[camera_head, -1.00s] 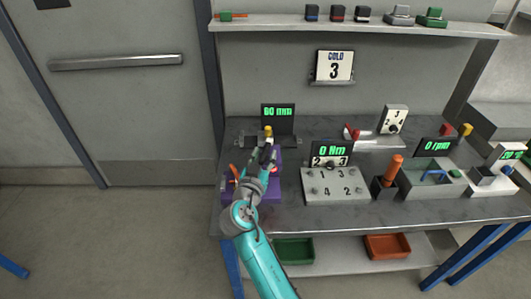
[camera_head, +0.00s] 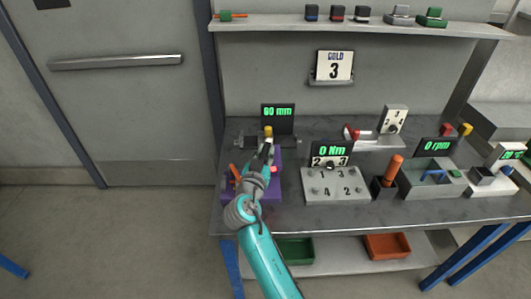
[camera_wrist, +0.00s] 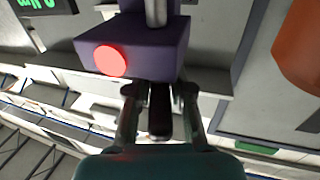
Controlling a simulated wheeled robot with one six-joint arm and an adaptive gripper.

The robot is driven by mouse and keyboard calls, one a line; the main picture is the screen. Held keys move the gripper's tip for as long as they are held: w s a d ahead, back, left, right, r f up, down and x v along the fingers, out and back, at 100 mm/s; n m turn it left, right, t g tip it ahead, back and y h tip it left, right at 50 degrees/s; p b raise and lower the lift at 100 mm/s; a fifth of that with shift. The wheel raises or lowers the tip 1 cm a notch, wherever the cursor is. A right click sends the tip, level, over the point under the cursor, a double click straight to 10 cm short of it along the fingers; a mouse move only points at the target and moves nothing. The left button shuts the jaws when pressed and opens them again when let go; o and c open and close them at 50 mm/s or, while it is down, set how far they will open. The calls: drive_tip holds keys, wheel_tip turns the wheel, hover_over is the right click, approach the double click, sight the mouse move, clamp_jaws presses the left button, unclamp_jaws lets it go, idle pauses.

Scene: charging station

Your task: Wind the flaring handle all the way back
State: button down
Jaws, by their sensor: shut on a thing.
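The purple flaring tool (camera_head: 268,191) stands at the left end of the bench, partly hidden behind my arm. In the wrist view its purple block (camera_wrist: 170,48) shows a round red disc and a metal rod. A dark handle (camera_wrist: 159,118) lies between the two fingers of my gripper (camera_wrist: 162,95), and the gripper is shut on it. In the head view my gripper (camera_head: 264,152) is over the tool, and the handle itself is hard to make out there.
A display reading 60 mm (camera_head: 278,112) stands behind the tool, near a yellow-topped part (camera_head: 268,131). A grey numbered panel (camera_head: 335,187) stands close on the right, with an orange handle (camera_head: 394,168) beyond it.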

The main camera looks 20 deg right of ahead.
drive_tip(key=shift+y, duration=0.3)
drive_tip(key=shift+d+n+t+y, duration=0.1)
drive_tip(key=shift+n+t+y, duration=0.65)
drive_tip(key=shift+n+y, duration=0.7)
drive_tip(key=shift+n+t+y, duration=0.75)
drive_tip(key=shift+n+y, duration=0.3)
drive_tip(key=shift+y, duration=0.8)
drive_tip(key=shift+n+y, duration=1.2)
drive_tip(key=shift+y, duration=0.7)
drive_tip(key=shift+n+y, duration=1.2)
drive_tip(key=shift+y, duration=0.7)
drive_tip(key=n+g+y, duration=0.1)
drive_tip(key=n+y, duration=0.1)
drive_tip(key=y, duration=0.1)
drive_tip(key=n+g+y, duration=0.2)
drive_tip(key=y, duration=0.1)
drive_tip(key=shift+n, duration=0.3)
drive_tip(key=shift+n+g+y, duration=2.1)
drive_tip(key=shift+g+y, duration=0.3)
drive_tip(key=shift+g, duration=0.2)
drive_tip(key=shift+f, duration=0.1)
drive_tip(key=c, duration=1.1)
unclamp_jaws()
